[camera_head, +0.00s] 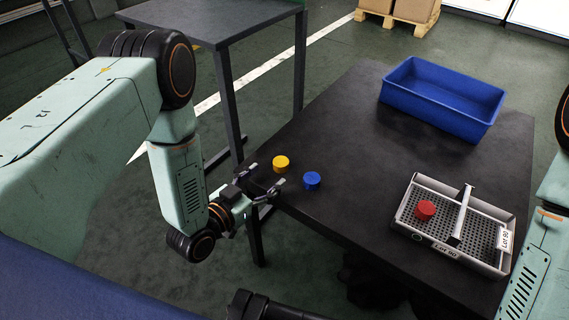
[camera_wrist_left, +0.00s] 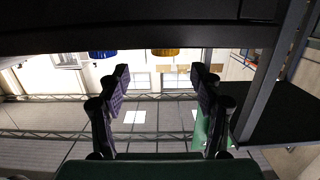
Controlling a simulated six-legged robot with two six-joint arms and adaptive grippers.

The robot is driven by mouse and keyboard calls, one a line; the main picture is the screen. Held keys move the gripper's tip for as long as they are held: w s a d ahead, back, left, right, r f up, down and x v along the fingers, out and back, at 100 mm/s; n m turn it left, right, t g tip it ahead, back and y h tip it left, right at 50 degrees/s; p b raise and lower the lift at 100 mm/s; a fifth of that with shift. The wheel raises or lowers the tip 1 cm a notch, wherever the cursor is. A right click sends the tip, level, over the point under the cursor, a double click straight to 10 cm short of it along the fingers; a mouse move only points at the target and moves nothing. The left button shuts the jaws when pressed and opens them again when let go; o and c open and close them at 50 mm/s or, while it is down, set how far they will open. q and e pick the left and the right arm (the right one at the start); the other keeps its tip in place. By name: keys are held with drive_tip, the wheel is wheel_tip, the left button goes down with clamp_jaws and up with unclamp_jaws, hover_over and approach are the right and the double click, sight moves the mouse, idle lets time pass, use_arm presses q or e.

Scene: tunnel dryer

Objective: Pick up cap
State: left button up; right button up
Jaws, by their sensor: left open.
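A yellow cap (camera_head: 281,164) and a blue cap (camera_head: 312,181) stand apart near the left corner of the dark table (camera_head: 350,130) in the head view. A red cap (camera_head: 425,210) lies in the white perforated tray (camera_head: 408,205) at the table's right front. My left gripper (camera_head: 263,180) is open and empty at the table's left corner, close to the yellow cap. The left wrist view appears upside down; its open fingers (camera_wrist_left: 163,80) show below the blue cap (camera_wrist_left: 103,54) and yellow cap (camera_wrist_left: 165,52), both partly cut off. My right gripper is not visible.
A blue bin (camera_head: 440,105) stands at the table's back right. The tray has a raised handle (camera_head: 461,215) and a label. Another dark table (camera_head: 210,20) stands behind on the left. The table surface between the caps and the bin is clear.

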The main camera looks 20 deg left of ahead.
sight(276, 168)
use_arm(q)
drive_tip(key=b+x, duration=0.1)
drive_tip(key=x, duration=0.1)
drive_tip(key=b+x, duration=0.1)
drive_tip(key=x, duration=0.1)
drive_tip(key=f+b+x, duration=0.1)
drive_tip(key=x, duration=0.1)
drive_tip(key=shift+a, duration=0.4)
drive_tip(key=shift+w+d, duration=0.1)
drive_tip(key=shift+w, duration=0.2)
drive_tip(key=shift+r, duration=0.1)
drive_tip(key=c, duration=0.9)
